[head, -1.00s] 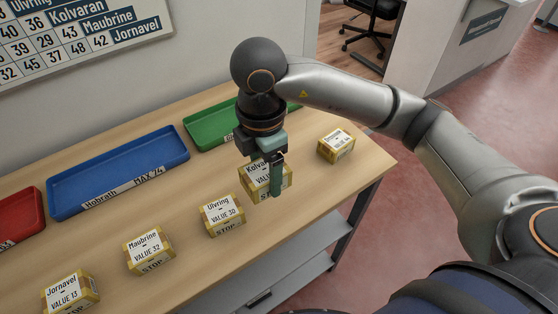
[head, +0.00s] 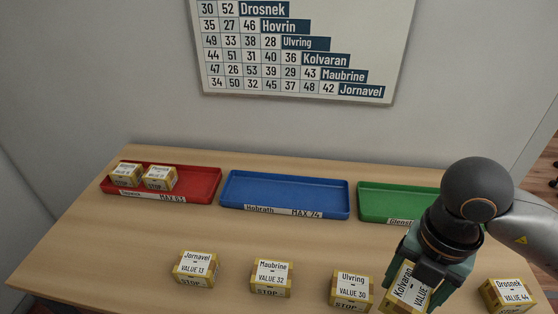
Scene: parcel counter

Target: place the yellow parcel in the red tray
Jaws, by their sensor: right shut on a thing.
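Several parcels with yellow tape and white labels stand on the counter, so colour alone does not single one out. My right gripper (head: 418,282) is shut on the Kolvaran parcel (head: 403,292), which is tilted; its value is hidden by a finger. In the front row are the Jornavel parcel, value 13 (head: 196,269), the Maubrine parcel, value 32 (head: 271,278), the Ulvring parcel, value 30 (head: 351,290), and the Drosnek parcel, value 44 (head: 507,296). The red tray (head: 200,186), marked MAX 63, is at the back left with two similar parcels in its left part. My left gripper is out of view.
A blue tray (head: 285,190), marked MAX 74, and a green tray (head: 385,203) stand right of the red one; both look empty where visible. My right arm hides part of the green tray. A chart of numbers and names (head: 300,50) hangs on the wall. Bare counter lies between trays and parcels.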

